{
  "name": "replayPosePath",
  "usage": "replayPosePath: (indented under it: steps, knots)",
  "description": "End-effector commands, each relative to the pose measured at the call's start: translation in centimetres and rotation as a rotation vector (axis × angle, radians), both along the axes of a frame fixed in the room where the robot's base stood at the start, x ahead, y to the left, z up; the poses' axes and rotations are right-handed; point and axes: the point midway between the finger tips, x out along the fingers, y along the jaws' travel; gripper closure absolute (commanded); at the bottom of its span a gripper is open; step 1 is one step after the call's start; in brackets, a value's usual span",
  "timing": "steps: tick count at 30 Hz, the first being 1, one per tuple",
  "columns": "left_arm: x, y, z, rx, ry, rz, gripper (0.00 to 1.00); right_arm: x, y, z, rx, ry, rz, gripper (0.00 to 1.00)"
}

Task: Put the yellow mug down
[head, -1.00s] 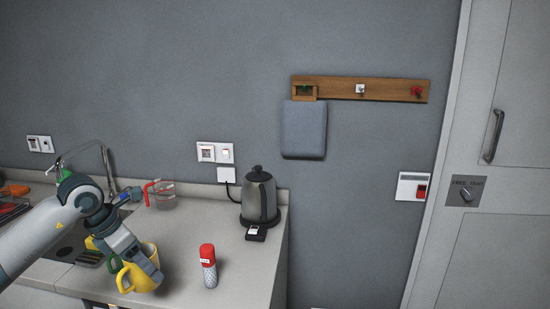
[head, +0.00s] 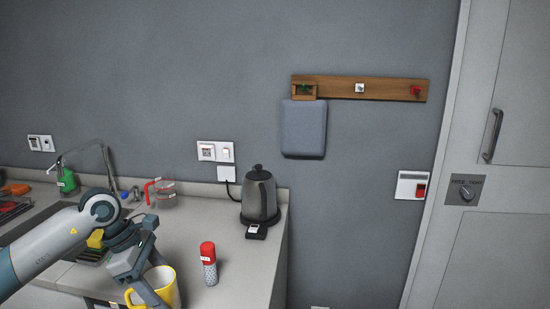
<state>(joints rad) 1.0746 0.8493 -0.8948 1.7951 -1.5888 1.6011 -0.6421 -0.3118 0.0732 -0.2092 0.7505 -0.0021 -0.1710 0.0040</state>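The yellow mug (head: 169,284) is in the lower left of the head view, upright or nearly so, with its pale inside showing and its handle to the left. My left gripper (head: 157,286) is at the mug, one finger crossing in front of its left side; it appears shut on it. The other finger is mostly hidden. The mug's base is cut off or hidden, so I cannot tell whether it touches the grey counter (head: 235,275). My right gripper is not in view.
A red-capped shaker (head: 209,264) stands close to the right of the mug. A kettle (head: 260,197) stands near the counter's right end. A glass jug with a red handle (head: 163,194) is at the back, by the sink tap (head: 108,165). Counter between jug and kettle is clear.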

Motion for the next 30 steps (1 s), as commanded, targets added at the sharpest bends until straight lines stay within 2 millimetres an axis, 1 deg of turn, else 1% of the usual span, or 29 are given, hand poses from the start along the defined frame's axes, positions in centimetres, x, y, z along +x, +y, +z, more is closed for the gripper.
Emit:
replayPosePath:
  steps: [1, 6, 12, 18, 21, 25, 30]
  knots:
    - [-0.6, -0.6, -0.2, 0.000, 0.000, -0.087, 0.73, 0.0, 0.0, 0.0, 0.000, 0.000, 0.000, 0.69]
    - [-3.2, -2.3, -1.2, -0.001, 0.000, -0.404, 0.73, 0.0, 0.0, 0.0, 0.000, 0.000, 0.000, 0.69]
    - [-6.6, -3.8, -2.3, 0.001, 0.000, -0.797, 0.73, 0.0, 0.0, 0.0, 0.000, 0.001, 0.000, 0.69]
    - [-10.2, -4.6, -3.3, 0.001, 0.000, -1.202, 0.73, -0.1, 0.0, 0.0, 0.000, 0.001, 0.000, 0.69]
    - [-11.8, -4.6, -3.6, 0.001, 0.001, -1.379, 0.73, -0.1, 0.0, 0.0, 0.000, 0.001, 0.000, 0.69]
    - [-13.4, -4.6, -3.9, 0.000, 0.000, -1.549, 0.73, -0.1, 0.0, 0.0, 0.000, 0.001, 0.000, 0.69]
    - [-14.3, -4.6, -4.1, -0.001, -0.002, -1.654, 0.73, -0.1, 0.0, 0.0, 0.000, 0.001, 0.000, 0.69]
